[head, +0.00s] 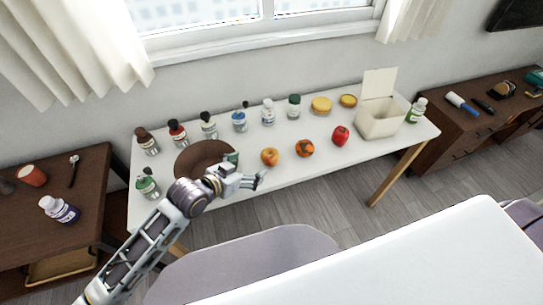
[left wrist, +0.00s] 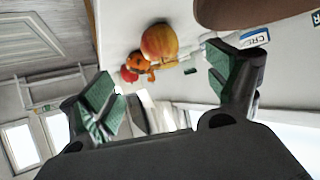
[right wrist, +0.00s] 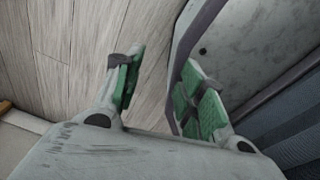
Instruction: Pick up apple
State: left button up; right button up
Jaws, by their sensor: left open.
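The apple (head: 270,156), yellow and red, stands on the white table just beyond my left gripper (head: 247,169). My left gripper is open and empty, apart from the apple, at the table's front edge. In the left wrist view the apple (left wrist: 160,41) shows ahead, in the gap between the spread fingers. My right gripper (right wrist: 163,62) shows only in the right wrist view. Its fingers are apart with nothing between them, over the grey floor beside a grey rounded panel.
An orange, dark-marked fruit (head: 305,148) and a red pepper-like item (head: 340,136) lie right of the apple. A brown round board (head: 195,156) lies left, near my left gripper. Several bottles line the back. An open cream box (head: 380,120) stands at the right end.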

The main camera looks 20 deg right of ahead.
jog(key=shift+s+d, duration=0.15)
jog(key=shift+d, duration=0.15)
